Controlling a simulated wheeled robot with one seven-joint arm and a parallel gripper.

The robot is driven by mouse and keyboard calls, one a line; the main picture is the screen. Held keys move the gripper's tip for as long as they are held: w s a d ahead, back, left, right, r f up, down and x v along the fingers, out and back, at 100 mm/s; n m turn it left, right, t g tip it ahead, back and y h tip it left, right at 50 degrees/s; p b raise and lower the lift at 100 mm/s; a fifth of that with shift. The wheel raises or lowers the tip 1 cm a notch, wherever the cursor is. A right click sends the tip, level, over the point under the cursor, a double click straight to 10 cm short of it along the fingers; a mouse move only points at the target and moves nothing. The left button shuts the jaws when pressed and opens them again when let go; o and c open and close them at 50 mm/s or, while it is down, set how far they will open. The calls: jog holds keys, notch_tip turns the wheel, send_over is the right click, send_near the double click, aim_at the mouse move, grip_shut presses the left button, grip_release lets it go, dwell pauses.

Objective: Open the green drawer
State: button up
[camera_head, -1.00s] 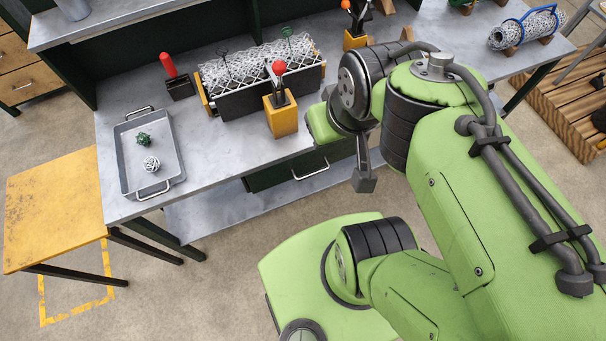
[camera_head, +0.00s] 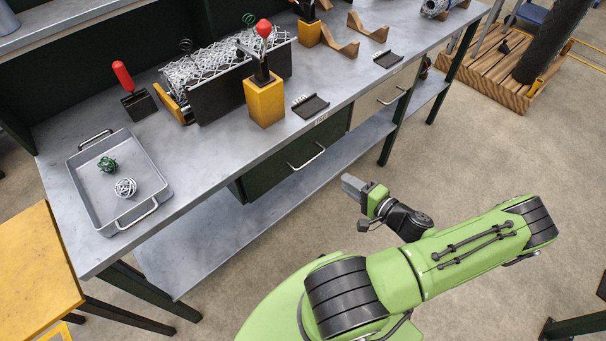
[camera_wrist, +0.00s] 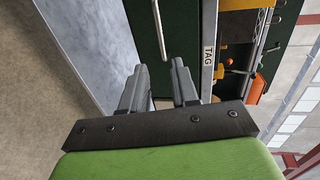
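The dark green drawer (camera_head: 285,165) sits under the workbench top, closed, with a pale bar handle (camera_head: 307,158) on its front. In the wrist view the drawer front (camera_wrist: 183,35) is ahead, and its handle (camera_wrist: 160,30) runs upright in the picture, roughly in line with the gap between the fingers. My gripper (camera_head: 352,187) is in front of the drawer, lower and to the right of the handle, apart from it. The wrist view shows my gripper (camera_wrist: 160,80) open, with two grey fingers apart and nothing between them.
A cream drawer (camera_head: 385,95) is to the right of the green one. A grey shelf (camera_head: 215,240) runs below. On the bench (camera_head: 240,150) are a grey tray (camera_head: 85,200) with two wire balls and a yellow block (camera_head: 264,103) with a red-knobbed lever. Floor in front is open.

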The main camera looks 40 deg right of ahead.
aim_at(313, 158)
jog(key=b+x, duration=0.1)
jog(key=x, duration=0.9)
jog(key=b+x, duration=0.1)
jog(key=x, duration=0.4)
jog(key=shift+w+d+f+b, duration=0.1)
jog(key=shift+w+d+b, duration=0.15)
jog(key=shift+w+b, duration=0.15)
grip_shut()
